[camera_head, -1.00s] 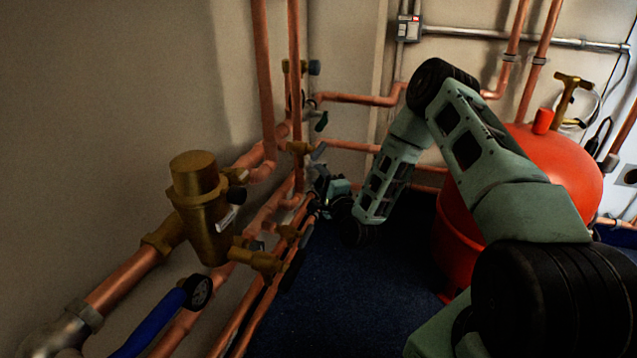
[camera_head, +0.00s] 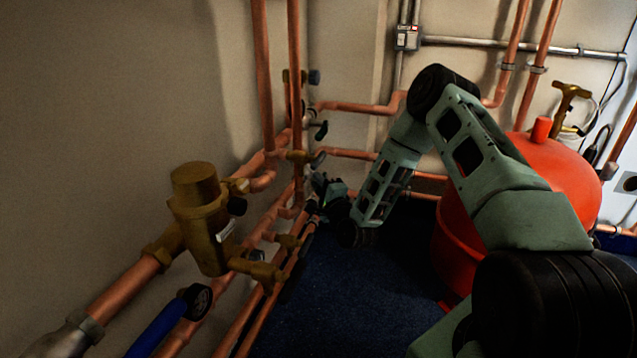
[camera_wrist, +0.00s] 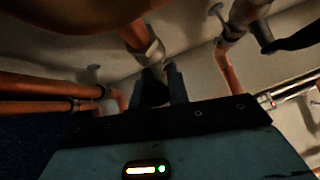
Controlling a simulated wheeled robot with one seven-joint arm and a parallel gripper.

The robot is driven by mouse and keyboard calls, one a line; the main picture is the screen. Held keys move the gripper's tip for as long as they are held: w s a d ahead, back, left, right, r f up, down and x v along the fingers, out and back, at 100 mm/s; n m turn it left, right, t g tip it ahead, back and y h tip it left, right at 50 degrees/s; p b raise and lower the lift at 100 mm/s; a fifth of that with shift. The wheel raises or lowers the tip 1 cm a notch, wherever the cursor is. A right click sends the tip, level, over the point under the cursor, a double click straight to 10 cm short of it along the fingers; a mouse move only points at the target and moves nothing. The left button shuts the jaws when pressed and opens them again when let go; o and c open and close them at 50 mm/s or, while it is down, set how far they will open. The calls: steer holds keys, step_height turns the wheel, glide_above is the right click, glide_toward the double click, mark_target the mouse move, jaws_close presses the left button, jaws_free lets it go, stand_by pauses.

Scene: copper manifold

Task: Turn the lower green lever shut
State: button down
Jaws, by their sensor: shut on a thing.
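My gripper (camera_head: 317,192) is at the pipe cluster by the wall corner, low on the copper pipes. In the wrist view my gripper (camera_wrist: 162,78) has its two dark fingers close together on a small dark piece (camera_wrist: 153,93), apparently the lower lever's handle. Its green colour does not show there, and in the head view the handle is hidden among the fingers and pipes. An upper dark green lever (camera_head: 321,130) hangs from a valve above my gripper, clear of it.
Another lever (camera_head: 317,160) sits close above my gripper. Blue floor (camera_head: 340,300) is clear.

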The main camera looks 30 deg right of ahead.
steer(key=shift+w+d+r+m+g+y+p, duration=0.25)
steer(key=shift+r+m+g+p, duration=0.5)
steer(key=shift+p, duration=1.75)
steer(key=shift+w+d+r+m+g+y+p, duration=0.15)
steer(key=shift+r+m+g+y+p, duration=0.25)
steer(key=shift+m+g+p, duration=1.4)
steer(key=shift+w+d+r+m+g+y+p, duration=0.1)
steer(key=shift+d+r+g+y+p, duration=0.4)
steer(key=shift+p, duration=2.65)
steer(key=shift+a, duration=0.2)
steer(key=c, duration=1.3)
jaws_free()
steer(key=shift+c, duration=0.2)
steer(key=shift+r, duration=0.1)
steer(key=p+v, duration=0.4)
steer(key=v, duration=1.3)
steer(key=shift+s, duration=0.25)
